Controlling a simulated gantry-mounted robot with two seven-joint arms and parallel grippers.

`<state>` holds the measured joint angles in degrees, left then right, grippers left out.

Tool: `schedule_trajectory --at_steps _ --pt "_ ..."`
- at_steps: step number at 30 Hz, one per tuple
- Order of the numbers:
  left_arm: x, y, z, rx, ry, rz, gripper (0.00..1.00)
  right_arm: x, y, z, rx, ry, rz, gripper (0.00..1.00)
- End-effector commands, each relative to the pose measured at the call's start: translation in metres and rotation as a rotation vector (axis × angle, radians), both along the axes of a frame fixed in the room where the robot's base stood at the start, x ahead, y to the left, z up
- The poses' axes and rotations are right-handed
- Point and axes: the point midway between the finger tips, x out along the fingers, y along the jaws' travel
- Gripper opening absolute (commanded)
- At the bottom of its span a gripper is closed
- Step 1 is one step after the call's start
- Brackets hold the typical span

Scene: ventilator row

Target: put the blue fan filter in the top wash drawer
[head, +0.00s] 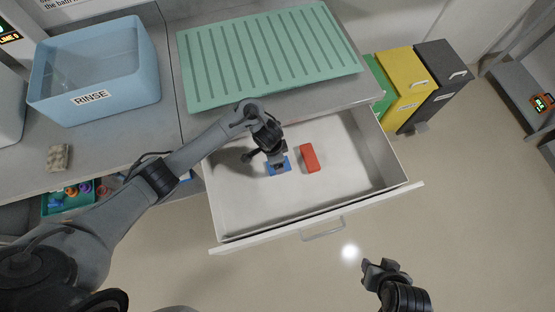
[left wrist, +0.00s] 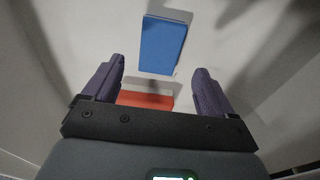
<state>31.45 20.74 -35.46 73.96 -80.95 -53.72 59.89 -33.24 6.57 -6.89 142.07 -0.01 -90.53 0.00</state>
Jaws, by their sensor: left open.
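The blue fan filter (head: 284,168) lies on the floor of the open drawer (head: 235,205). In the left wrist view the filter (left wrist: 164,45) lies flat, beyond my fingertips and not between them. My left gripper (head: 278,163) is inside the drawer area, just over the filter, and partly covers it in the head view. In the left wrist view the left gripper (left wrist: 157,84) has its two fingers wide apart with nothing held. My right gripper (head: 384,268) is in front of the drawer, away from it; whether its fingers are apart is unclear.
A red block (head: 310,158) lies beside the filter in the drawer. A green ribbed mat (head: 270,55) and a blue RINSE tub (head: 95,75) are on the counter above. Yellow (head: 400,80) and dark grey (head: 440,75) bins stand at right. The drawer's right part is clear.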

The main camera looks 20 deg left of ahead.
Motion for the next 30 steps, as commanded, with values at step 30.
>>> schedule_trajectory --at_steps 30 --pt "-0.052 -0.083 0.081 -0.174 -0.298 0.106 0.86 0.000 -0.002 0.042 -0.006 -0.002 0.004 0.43"
